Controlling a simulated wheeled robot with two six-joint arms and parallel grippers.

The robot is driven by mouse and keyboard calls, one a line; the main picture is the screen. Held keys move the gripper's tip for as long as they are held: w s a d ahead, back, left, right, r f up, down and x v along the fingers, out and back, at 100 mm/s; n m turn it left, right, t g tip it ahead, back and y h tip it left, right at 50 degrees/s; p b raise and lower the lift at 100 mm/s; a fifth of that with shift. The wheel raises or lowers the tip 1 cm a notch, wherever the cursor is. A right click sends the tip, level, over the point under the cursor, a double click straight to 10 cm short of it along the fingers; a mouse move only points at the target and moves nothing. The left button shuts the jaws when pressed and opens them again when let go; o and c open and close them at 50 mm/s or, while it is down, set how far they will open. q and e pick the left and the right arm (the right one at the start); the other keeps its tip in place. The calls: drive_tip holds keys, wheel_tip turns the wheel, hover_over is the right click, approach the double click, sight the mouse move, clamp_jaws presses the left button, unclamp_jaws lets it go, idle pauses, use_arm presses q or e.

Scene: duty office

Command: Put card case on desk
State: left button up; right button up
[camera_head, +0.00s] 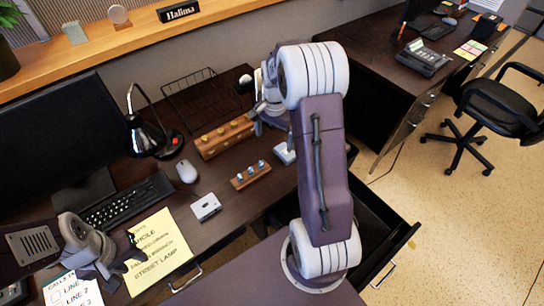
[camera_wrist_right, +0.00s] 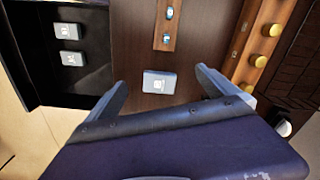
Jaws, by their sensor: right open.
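A small pale card case (camera_wrist_right: 159,82) lies flat on the dark desk (camera_wrist_right: 140,105), between the spread fingers of my open right gripper (camera_wrist_right: 160,80). In the head view this case (camera_head: 284,153) is partly hidden by my right arm, near the desk's right end. Two similar pale cases, one (camera_wrist_right: 68,31) and another (camera_wrist_right: 75,58), lie in the dark open drawer (camera_head: 395,240); my arm hides them in the head view. Another light case (camera_head: 205,207) lies on the desk by the yellow sheet. My left gripper (camera_head: 122,272) looks open and empty over the papers at lower left.
A wooden block with brass knobs (camera_head: 225,135) and a smaller block with blue-topped pieces (camera_head: 250,175) stand near the right gripper. A mouse (camera_head: 187,171), keyboard (camera_head: 125,203), lamp (camera_head: 145,135) and wire tray (camera_head: 200,95) occupy the desk. The drawer juts out at front right.

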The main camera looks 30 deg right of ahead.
drive_tip(key=s+a+n+t, duration=0.1)
drive_tip(key=s+a+n, duration=1.1)
drive_tip(key=s+a, duration=0.2)
drive_tip(key=shift+s+a+n, duration=0.15)
drive_tip(key=shift+a+n, duration=0.1)
drive_tip(key=shift+n, duration=0.15)
drive_tip(key=shift+r, duration=0.1)
